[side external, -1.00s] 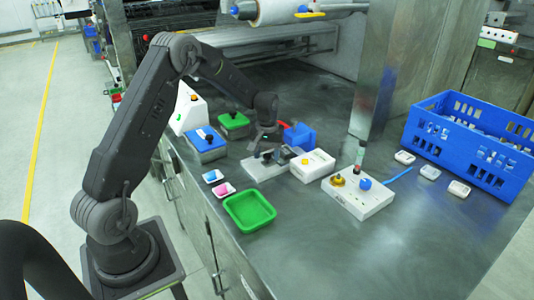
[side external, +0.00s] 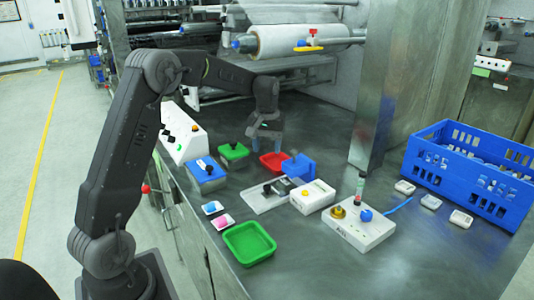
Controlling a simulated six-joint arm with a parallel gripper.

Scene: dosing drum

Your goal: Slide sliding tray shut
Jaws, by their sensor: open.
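The sliding tray (side external: 256,201) is a flat pale grey plate with a dark knob (side external: 267,190) standing on it. It extends to the left of a white box (side external: 314,198) with a yellow button on top, and most of its length is in the open. Its right end meets the box, but the exact join is too small to make out. My gripper (side external: 265,141) hangs above and behind the tray, pointing down, clear of the knob. It is open, with nothing visible between the fingers.
A blue block (side external: 299,167) and a red tray (side external: 273,162) stand just behind. A blue-lidded box (side external: 207,178) and green tray (side external: 250,243) lie left and in front. A white panel (side external: 358,232) with knobs and a blue crate (side external: 471,165) stand right. The front right counter is clear.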

